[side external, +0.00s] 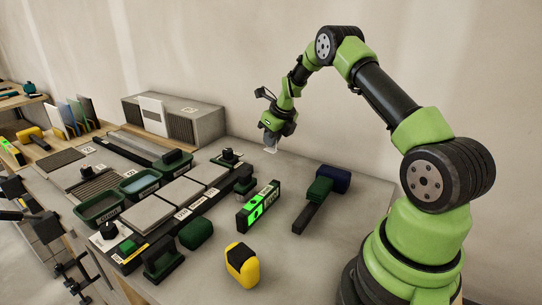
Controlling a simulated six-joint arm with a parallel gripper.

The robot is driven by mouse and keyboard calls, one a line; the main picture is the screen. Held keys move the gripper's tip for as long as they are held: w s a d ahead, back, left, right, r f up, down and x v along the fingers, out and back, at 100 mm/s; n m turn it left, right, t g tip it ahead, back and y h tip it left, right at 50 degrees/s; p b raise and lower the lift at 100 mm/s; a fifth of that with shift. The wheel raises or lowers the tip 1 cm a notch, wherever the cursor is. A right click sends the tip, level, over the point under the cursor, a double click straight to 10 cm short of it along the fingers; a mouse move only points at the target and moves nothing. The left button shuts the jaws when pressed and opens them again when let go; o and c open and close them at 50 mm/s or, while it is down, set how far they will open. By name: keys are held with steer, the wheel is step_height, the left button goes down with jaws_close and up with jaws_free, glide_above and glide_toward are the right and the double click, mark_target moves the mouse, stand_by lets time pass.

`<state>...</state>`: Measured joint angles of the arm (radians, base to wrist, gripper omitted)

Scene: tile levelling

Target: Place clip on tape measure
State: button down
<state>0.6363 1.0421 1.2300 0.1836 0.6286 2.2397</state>
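The yellow and black tape measure (242,265) stands on the grey work table near its front edge, with clear surface around it. My gripper (270,149) is raised over the far right part of the table, pointing down, well apart from the tape measure. Something small and pale shows at its tip; I cannot tell whether this is its fingers or a held clip. The finger opening is too small to read. I cannot pick out a clip elsewhere with certainty.
A green-lit level (258,206) and a mallet with a dark blue and green head (328,181) lie right of the tiles (180,192). A grey box (203,122) stands at the back.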

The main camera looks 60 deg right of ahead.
steer(key=shift+r, duration=0.9)
steer(key=s+a+r+n+g+y, duration=0.1)
steer(key=s+a+r+n+y, duration=0.15)
steer(key=a+n, duration=0.65)
steer(key=s+a+r+n+g+y, duration=0.1)
steer(key=s+a+r+n+y, duration=0.2)
steer(key=a, duration=1.2)
steer(key=n+g, duration=0.3)
steer(key=n, duration=0.5)
glide_above(233, 257)
steer(key=d, duration=0.2)
steer(key=f, duration=0.4)
steer(key=shift+a, duration=0.25)
steer(key=shift+f, duration=2.15)
